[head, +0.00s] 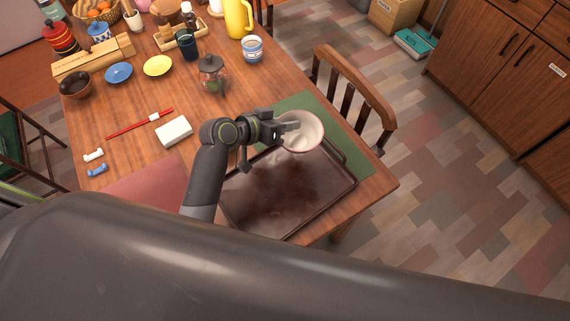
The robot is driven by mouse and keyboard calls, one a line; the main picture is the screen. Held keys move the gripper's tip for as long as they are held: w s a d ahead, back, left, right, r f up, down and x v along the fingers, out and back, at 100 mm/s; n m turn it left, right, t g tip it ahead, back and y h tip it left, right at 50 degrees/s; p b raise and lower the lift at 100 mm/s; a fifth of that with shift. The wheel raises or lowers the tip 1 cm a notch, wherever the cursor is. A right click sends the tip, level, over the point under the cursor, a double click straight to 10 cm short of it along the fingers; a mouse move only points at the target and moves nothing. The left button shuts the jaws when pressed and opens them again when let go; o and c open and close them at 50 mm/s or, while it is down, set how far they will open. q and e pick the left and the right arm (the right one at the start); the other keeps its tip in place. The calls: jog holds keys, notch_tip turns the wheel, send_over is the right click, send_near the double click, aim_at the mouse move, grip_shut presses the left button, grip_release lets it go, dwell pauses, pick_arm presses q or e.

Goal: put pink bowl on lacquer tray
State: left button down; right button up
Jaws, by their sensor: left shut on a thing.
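The pale pink bowl (309,146) is held at its left rim by my left gripper (288,131), which is shut on it. The bowl is tilted a little, with its opening visible. In the picture it overlaps the far edge of the dark brown lacquer tray (333,199) and part of a green mat. Its height over them is hard to judge. The tray lies flat near the table's front right corner and is empty. My right gripper is not in view.
The green placemat (366,158) lies partly under the tray. A wooden chair (357,88) is against the table's right side.

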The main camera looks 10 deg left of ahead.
aim_at(286, 141)
pick_arm(q)
notch_tip(286, 141, down, 8)
jog(key=shift+f, duration=0.15)
jog(key=shift+b, duration=0.35)
jog(key=c, duration=1.3)
grip_release()
jog(key=shift+f, duration=0.1)
jog(key=shift+o, duration=0.2)
jog(key=shift+s+a+r, duration=0.2)
jog(key=shift+a, duration=0.05)
jog(key=v, duration=1.1)
jog(key=shift+r, duration=0.15)
jog(key=shift+s, duration=0.15)
